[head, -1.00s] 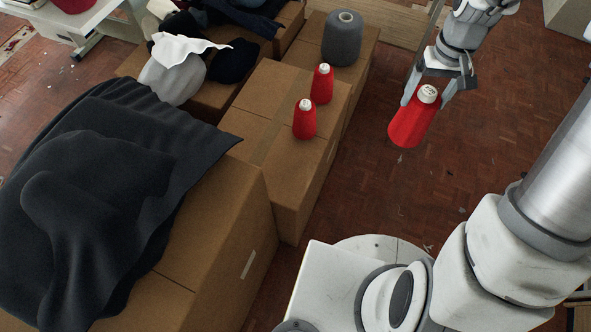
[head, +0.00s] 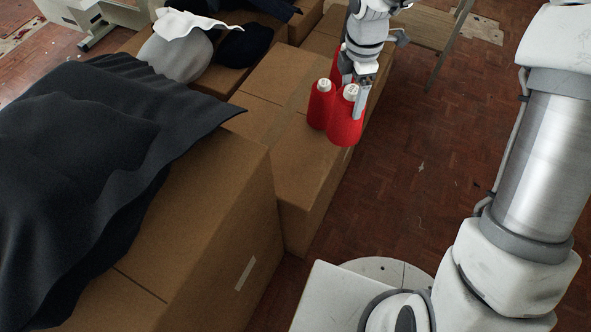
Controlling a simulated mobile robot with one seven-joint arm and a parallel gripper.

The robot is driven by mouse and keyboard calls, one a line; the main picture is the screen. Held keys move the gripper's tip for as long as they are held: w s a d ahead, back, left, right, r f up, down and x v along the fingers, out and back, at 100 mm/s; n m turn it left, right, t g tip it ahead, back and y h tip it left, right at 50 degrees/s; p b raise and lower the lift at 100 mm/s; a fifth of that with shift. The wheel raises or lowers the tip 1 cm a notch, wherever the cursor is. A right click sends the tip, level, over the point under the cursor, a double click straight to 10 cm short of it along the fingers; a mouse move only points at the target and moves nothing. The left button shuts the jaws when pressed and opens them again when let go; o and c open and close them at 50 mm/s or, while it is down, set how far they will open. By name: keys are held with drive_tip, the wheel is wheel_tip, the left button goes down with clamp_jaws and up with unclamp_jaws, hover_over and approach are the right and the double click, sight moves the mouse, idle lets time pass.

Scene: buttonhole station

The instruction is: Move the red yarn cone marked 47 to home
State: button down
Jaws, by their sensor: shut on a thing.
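My gripper (head: 357,102) is shut on a red yarn cone (head: 345,130) with a white top, held nearly upright at the right edge of a cardboard box (head: 275,125). The mark on its top is too small to read. A second red cone (head: 319,106) stands on the box just left of the held one, and the two overlap in the picture; I cannot tell if they touch. A third red cone (head: 336,72) is behind, mostly hidden by my gripper. I cannot tell whether the held cone's base rests on the box.
A dark cloth (head: 90,150) drapes over a large box (head: 215,235) at the left. Pale and dark fabric-covered forms (head: 178,55) sit on boxes at the back. The brick-patterned floor (head: 430,190) to the right is clear. A wooden bench (head: 422,38) stands at the back.

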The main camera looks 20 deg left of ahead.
drive_tip(key=s+a+f+n+b, duration=0.1)
drive_tip(key=s+a+f+b, duration=0.3)
drive_tip(key=a+f, duration=0.7)
drive_tip(key=shift+s+f, duration=0.4)
drive_tip(key=shift+s, duration=0.7)
drive_tip(key=shift+f, duration=0.1)
unclamp_jaws()
drive_tip(key=shift+f, duration=0.1)
wheel_tip(320, 180, up, 12)
drive_tip(key=p, duration=0.2)
drive_tip(key=shift+r+p, duration=0.2)
drive_tip(key=shift+p, duration=0.15)
